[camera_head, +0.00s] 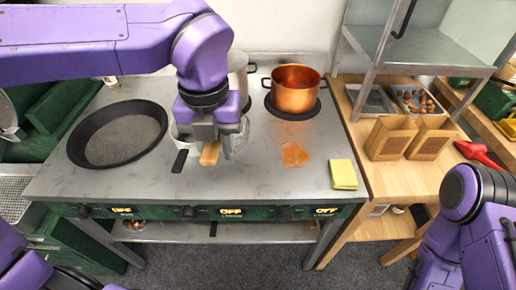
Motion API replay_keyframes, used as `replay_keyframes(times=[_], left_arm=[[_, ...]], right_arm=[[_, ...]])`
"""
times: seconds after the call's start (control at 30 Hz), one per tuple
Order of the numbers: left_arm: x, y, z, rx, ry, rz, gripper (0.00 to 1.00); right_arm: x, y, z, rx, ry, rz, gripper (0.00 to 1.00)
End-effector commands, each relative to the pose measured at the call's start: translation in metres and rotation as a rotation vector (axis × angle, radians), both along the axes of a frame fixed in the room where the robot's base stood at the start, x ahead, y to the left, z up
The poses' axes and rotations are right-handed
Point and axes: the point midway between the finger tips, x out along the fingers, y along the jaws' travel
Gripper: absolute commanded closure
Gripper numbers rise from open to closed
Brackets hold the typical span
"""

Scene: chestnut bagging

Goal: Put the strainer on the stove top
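My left gripper (212,148) points down over the middle of the stove top (270,180). A light metal bowl rim, apparently the strainer (240,139), shows behind and beside it. A short wooden handle (209,154) lies right under the fingers, and a dark flat piece (180,161) shows just to its left. The gripper hides most of the strainer, so I cannot tell whether the fingers close on the handle or whether the strainer touches the surface. My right arm is at the lower right; its gripper is out of view.
A large black pan (118,136) sits on the left of the stove. A copper pot (296,90) stands at the back right, with a steel pot (238,72) beside it. Paper bags (390,138) stand on the wooden counter.

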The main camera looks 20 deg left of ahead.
Motion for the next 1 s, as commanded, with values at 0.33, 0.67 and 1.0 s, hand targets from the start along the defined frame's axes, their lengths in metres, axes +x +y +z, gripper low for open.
replay_keyframes(times=[0.33, 0.67, 1.0], left_arm=[[0.083, 0.003, -0.031, 0.004, 0.003, 0.031, 1.00], [0.132, 0.006, -0.090, 0.003, 0.000, 0.030, 1.00], [0.138, 0.007, -0.130, 0.000, -0.002, 0.030, 1.00]], right_arm=[[0.000, 0.000, 0.034, 0.001, 0.001, 0.000, 0.57], [0.000, 0.000, 0.048, 0.000, 0.000, 0.000, 0.57], [0.000, 0.000, 0.053, 0.000, 0.000, 0.000, 0.57]])
